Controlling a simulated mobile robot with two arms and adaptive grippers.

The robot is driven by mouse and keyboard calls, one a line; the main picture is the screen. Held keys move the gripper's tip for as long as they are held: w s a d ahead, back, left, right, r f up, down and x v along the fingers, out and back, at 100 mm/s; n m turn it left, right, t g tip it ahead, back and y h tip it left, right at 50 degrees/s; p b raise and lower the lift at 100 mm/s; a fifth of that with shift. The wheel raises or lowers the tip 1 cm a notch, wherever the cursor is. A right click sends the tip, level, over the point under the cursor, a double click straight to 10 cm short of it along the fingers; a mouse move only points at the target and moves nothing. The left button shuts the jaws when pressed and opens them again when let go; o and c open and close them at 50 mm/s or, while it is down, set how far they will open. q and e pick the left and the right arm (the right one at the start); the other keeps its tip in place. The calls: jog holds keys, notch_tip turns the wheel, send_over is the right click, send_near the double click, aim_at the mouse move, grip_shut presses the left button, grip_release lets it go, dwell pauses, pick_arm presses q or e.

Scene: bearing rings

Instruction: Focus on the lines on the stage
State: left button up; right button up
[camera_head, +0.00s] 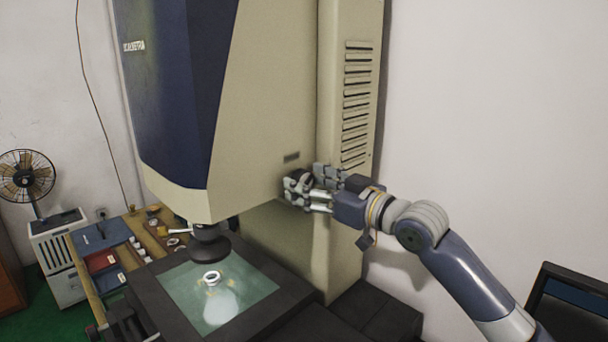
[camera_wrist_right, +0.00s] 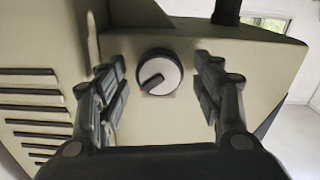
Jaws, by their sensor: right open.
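A glass stage (camera_head: 233,283) lies under the lens of a large beige and blue machine (camera_head: 262,95). A pale ring (camera_head: 212,279) sits on the stage, with a bright patch of light beside it. Lines on the stage are too small to make out. My right gripper (camera_head: 296,189) is at the machine's side. In the right wrist view, a round white knob with a dark grip and a red mark (camera_wrist_right: 159,73) is on the beige panel. My right gripper (camera_wrist_right: 163,92) is open, one finger to each side of the knob, not visibly touching it. My left gripper is not in view.
A bench with blue and red trays (camera_head: 103,262) and small parts stands at the left. A fan (camera_head: 27,176) stands behind it on a white cabinet. A dark monitor (camera_head: 572,300) is at the lower right. Vent slots (camera_head: 357,100) mark the machine's side.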

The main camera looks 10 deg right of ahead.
jog(key=shift+w+a+r, duration=0.1)
jog(key=shift+w+a, duration=0.3)
jog(key=shift+w, duration=0.3)
jog(key=shift+c, duration=0.2)
jog(key=c, duration=1)
jog(key=shift+c, duration=0.2)
jog(key=shift+n, duration=0.4)
jog(key=n+p, duration=0.1)
jog(key=n, duration=0.2)
jog(key=shift+n+p, duration=0.35)
jog(key=shift+n, duration=0.05)
jog(key=shift+a+n+p, duration=0.1)
jog(key=shift+n+p, duration=0.5)
jog(key=shift+n, duration=0.6)
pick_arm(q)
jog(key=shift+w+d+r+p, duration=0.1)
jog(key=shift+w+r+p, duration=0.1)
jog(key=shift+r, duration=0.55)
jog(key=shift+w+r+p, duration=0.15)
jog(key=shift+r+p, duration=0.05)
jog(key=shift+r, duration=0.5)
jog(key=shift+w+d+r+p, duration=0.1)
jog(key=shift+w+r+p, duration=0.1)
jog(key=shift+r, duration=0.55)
pick_arm(e)
jog(key=shift+n, duration=1.1)
